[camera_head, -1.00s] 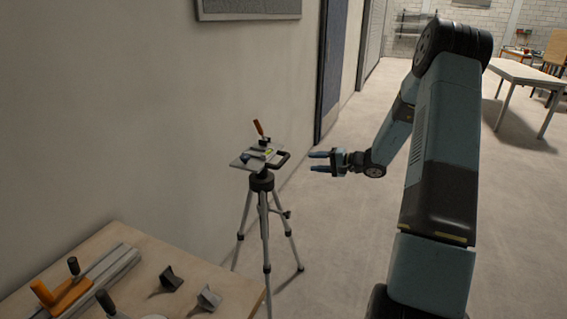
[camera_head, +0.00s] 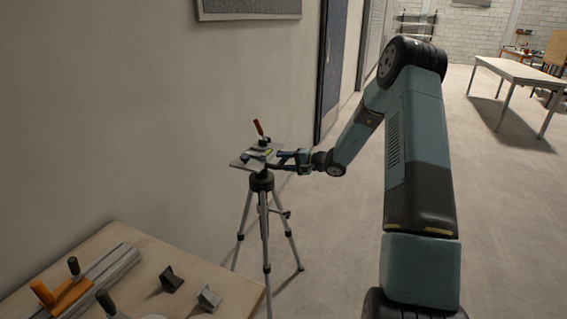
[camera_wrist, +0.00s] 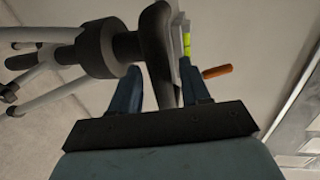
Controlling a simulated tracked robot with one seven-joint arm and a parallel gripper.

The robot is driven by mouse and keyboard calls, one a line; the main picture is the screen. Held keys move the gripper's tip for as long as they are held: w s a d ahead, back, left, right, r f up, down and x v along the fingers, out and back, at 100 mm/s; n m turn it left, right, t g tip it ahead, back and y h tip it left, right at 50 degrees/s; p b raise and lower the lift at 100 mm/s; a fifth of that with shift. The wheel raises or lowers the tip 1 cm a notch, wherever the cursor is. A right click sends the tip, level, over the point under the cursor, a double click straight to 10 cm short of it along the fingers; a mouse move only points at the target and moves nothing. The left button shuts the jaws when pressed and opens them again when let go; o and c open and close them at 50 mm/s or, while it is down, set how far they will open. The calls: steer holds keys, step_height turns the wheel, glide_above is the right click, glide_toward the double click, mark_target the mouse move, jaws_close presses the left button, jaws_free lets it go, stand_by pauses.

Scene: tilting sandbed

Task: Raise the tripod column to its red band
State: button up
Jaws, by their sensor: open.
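The tripod (camera_head: 263,215) stands on the floor near the wall, its legs spread and its short column under a flat top plate (camera_head: 247,164). I cannot make out a red band.
A wooden bench (camera_head: 215,262) at the front left carries an orange clamp-like tool (camera_head: 62,297) on a rail and small dark blocks. The wall is close behind the tripod. Open floor lies right of the tripod, with a table (camera_head: 515,72) far back.

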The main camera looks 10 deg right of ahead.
steer(key=shift+w+a, duration=0.1)
steer(key=shift+a, duration=0.1)
steer(key=shift+c, duration=0.4)
steer(key=shift+f, duration=0.1)
jaws_close()
